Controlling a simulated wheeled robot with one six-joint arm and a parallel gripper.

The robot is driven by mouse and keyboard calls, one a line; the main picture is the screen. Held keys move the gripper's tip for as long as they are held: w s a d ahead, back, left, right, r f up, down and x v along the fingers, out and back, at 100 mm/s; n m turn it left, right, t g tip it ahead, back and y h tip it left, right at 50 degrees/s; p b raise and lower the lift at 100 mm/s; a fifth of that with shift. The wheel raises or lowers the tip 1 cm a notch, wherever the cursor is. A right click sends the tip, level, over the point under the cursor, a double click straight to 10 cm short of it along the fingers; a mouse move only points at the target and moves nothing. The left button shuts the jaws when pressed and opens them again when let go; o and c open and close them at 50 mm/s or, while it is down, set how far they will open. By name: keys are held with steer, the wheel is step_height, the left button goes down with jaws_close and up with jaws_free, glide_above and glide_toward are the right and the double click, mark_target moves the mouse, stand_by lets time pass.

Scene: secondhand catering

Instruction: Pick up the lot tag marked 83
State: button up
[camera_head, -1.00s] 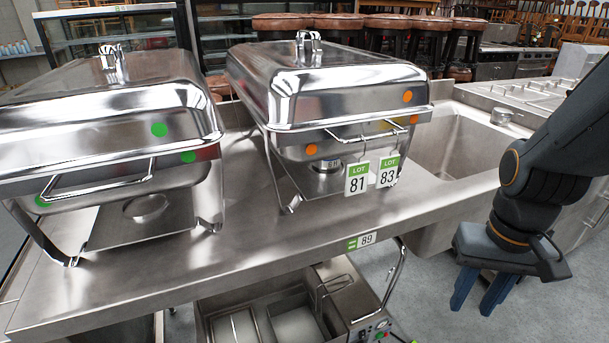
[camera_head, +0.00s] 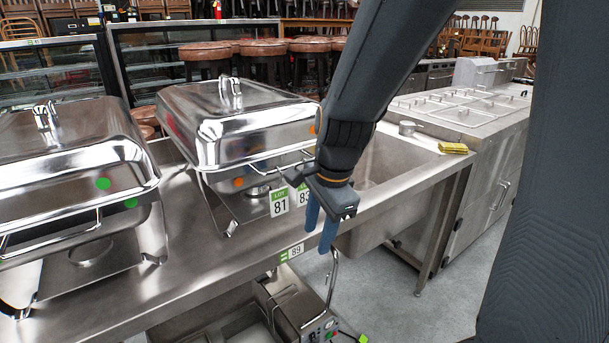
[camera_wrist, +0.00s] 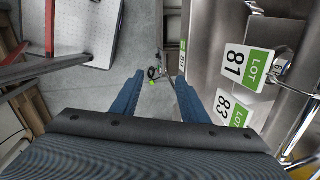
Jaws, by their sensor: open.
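In the wrist view the tag 83 (camera_wrist: 229,108) shows to the right of my fingers, close to the right one. My gripper (camera_head: 325,240) is open and empty, fingers pointing down, in front of the counter edge beside the tags.
A second chafing dish (camera_head: 75,165) with green dots stands to the left. A tag marked 89 (camera_head: 292,252) is on the counter's front edge. A sink basin (camera_head: 385,165) lies right of the dish. A fryer (camera_head: 300,305) sits below. Open floor lies in front.

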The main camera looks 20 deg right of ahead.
mark_target(305, 187)
steer(key=w+d+r+m+t+p, duration=0.15)
steer(key=w+r+m+p, duration=0.45)
steer(key=r+m, duration=0.65)
steer(key=shift+w+a+f+m+t+y, duration=0.15)
steer(key=shift+w+f+m, duration=0.5)
steer(key=shift+f, duration=0.7)
steer(key=shift+w+a+f+m+t+y, duration=0.1)
steer(key=shift+w+a+f+m, duration=0.2)
steer(key=shift+w+f+m, duration=0.75)
steer(key=shift+w+a+f+m+t+y, duration=0.1)
steer(key=shift+w+a+f+m, duration=0.2)
steer(key=shift+f, duration=1.4)
steer(key=shift+d, duration=0.1)
steer(key=shift+c, duration=0.5)
steer(key=c, duration=0.6)
